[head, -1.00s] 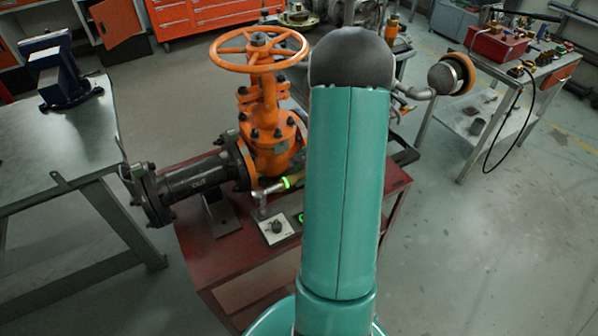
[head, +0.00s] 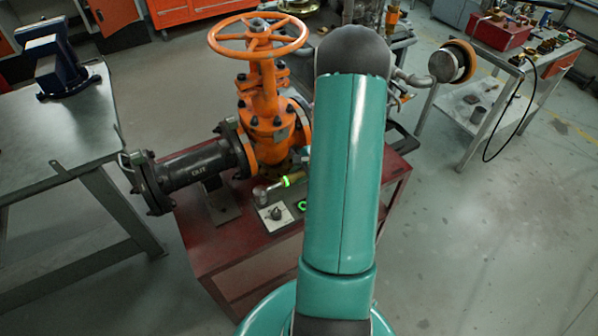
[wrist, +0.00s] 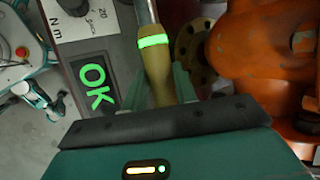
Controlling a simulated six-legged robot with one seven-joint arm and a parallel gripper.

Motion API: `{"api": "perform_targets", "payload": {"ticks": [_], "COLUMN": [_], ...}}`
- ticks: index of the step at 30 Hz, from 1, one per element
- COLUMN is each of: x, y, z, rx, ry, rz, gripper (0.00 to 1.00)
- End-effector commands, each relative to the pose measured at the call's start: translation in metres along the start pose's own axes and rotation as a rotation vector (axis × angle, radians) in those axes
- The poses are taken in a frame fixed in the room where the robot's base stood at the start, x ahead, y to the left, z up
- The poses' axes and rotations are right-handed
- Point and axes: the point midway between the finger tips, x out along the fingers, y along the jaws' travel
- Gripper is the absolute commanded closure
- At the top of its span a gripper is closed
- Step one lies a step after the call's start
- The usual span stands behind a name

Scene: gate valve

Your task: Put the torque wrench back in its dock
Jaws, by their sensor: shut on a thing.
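The torque wrench shows in the head view (head: 286,181), with a grey head at its left end and a lit green ring on its shaft. It lies low beside the flanges, just behind a panel (head: 275,215) with a dial. In the wrist view, my gripper (wrist: 160,88) is shut on the wrench's yellowish handle (wrist: 159,76), below the green ring. The panel's screen (wrist: 94,82) reads OK in green. In the head view my arm hides my gripper and the handle's end. I cannot make out the dock or whether the wrench touches it.
The orange gate valve (head: 265,105) and its dark pipe (head: 195,168) stand close behind and left of the wrench on a red bench (head: 225,250). A grey table (head: 60,135) with a blue vise (head: 58,68) is at left.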

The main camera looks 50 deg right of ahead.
Motion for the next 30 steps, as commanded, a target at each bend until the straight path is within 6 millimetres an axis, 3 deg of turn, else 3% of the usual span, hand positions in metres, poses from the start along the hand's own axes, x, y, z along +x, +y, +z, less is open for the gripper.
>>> {"api": "perform_targets", "payload": {"ticks": [8,9,12,13,23,30], "x": [0.000,0.000,0.000,0.000,-0.002,-0.037], "y": [-0.001,-0.001,-0.001,-0.001,0.000,-0.001], "z": [0.000,0.000,0.000,0.000,0.000,-0.001], "rx": [-0.001,-0.001,-0.001,-0.001,0.000,-0.001], "ry": [0.000,0.000,0.000,0.000,0.001,0.004], "rz": [-0.003,-0.003,-0.002,-0.002,0.000,-0.002], "gripper": [1.00,0.68,0.48,0.46,0.46,0.46]}}
